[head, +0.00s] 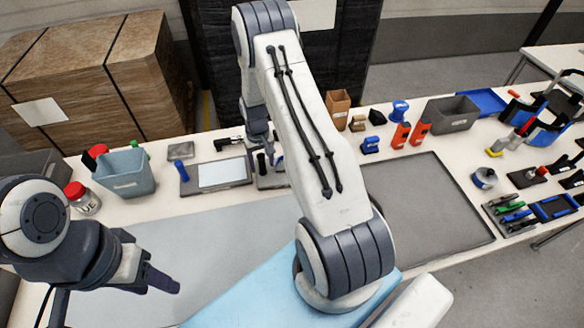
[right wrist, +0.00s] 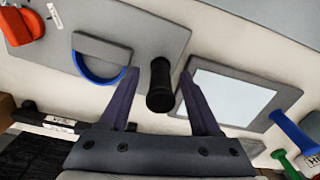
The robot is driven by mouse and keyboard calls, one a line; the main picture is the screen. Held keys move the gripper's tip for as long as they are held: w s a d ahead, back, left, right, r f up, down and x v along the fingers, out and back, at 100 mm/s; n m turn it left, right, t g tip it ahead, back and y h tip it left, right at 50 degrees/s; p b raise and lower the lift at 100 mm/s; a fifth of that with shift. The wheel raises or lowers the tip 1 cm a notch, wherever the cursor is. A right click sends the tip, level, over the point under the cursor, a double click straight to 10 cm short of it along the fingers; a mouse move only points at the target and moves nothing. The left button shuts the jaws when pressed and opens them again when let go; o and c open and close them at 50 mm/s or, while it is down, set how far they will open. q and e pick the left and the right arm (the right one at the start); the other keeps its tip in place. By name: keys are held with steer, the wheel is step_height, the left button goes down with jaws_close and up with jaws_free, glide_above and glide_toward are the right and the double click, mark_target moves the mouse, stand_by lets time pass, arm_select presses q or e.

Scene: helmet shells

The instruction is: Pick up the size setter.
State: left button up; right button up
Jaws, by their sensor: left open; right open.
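A black upright cylinder (right wrist: 160,85), which I take to be the size setter, shows between my right fingers in the right wrist view. In the head view it shows as a small dark post (head: 262,163) beside the grey framed tray. My right gripper (right wrist: 159,77) is open, with one finger on each side of the cylinder in the picture; I cannot tell if either touches it. In the head view my right arm hides part of this area. My left gripper (head: 152,280) is open and empty over the near left of the table, far from the cylinder.
A grey framed tray (right wrist: 200,108) lies right beside the cylinder. A grey board (right wrist: 140,40) with a blue-edged curved piece (right wrist: 92,72) is on its other side. A blue-grey bin (head: 125,178) stands to the left. The grey mat (head: 430,210) on the right is clear.

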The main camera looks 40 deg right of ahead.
steer(key=shift+f, duration=0.1)
steer(key=shift+c, duration=0.3)
jaws_close()
stand_by(1.1)
